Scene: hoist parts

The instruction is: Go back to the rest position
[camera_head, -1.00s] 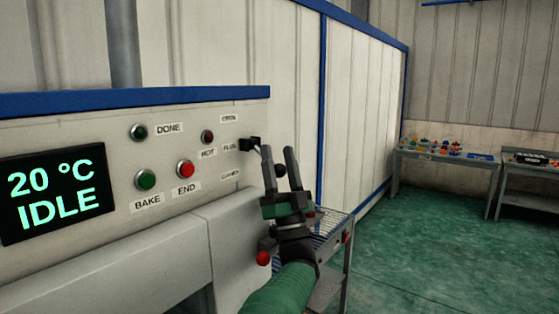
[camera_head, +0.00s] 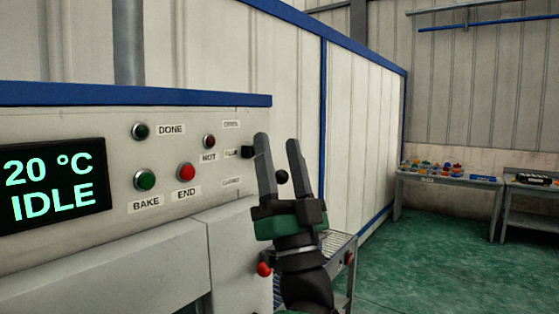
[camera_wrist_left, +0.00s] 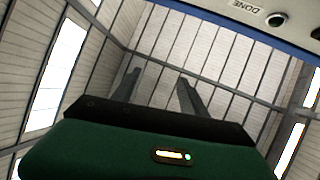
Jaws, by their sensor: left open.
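My left gripper (camera_head: 278,165) points upward in front of the right end of the control panel in the head view. Its two dark fingers are apart and nothing is between them. In the left wrist view the fingers (camera_wrist_left: 158,85) also stand apart and empty, with the wall and roof behind. The control panel (camera_head: 100,122) has a display (camera_head: 52,185) reading 20 °C and IDLE. My right gripper is not in view.
The panel carries a green BAKE button (camera_head: 145,180) and a red END button (camera_head: 186,172). A table with coloured parts (camera_head: 445,178) is at the back right. Green floor (camera_head: 430,265) is open at right.

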